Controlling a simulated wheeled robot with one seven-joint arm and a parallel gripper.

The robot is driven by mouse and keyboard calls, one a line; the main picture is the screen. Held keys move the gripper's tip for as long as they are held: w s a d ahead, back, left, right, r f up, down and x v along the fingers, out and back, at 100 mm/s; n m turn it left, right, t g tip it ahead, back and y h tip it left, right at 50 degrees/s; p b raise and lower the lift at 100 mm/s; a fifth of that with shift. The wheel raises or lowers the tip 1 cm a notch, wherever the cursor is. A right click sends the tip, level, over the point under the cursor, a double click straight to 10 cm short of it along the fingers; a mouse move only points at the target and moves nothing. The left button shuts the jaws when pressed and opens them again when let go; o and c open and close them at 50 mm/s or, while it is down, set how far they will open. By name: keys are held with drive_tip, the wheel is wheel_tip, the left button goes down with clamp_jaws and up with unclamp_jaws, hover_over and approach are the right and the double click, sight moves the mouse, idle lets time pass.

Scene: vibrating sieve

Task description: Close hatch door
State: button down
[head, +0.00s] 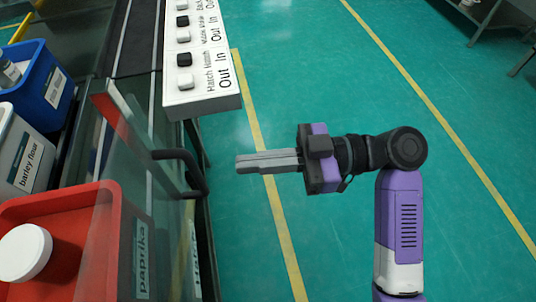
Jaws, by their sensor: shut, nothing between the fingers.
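My gripper (240,163) is shut and empty, pointing left over the green floor. A clear hatch door (118,165) on the machine at the left has a dark bar handle (183,158) on its right side. The fingertips are to the right of the handle, apart from it in the picture. The label of the red bin shows through the clear panel. How far the door stands open is hard to tell from this view.
A white button panel (200,50) juts out above the handle. A red bin (75,205) with a white-lidded jar (24,252), a barley flour bin (28,152) and a blue bin (40,85) line the left. The floor around my arm is clear.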

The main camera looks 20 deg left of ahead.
sight(177, 170)
drive_tip(key=b+x, duration=0.1)
drive_tip(key=x, duration=0.8)
drive_tip(key=shift+a, duration=0.1)
drive_tip(key=shift+s+a+f+b, duration=0.15)
drive_tip(key=shift+a+f+b, duration=0.05)
drive_tip(key=shift+a+b, duration=0.25)
drive_tip(key=shift+s+a+r+n+g+h+b, duration=0.15)
drive_tip(key=shift+a+n+g+h+b, duration=0.25)
drive_tip(key=shift+g, duration=0.3)
drive_tip(key=shift+d, duration=0.1)
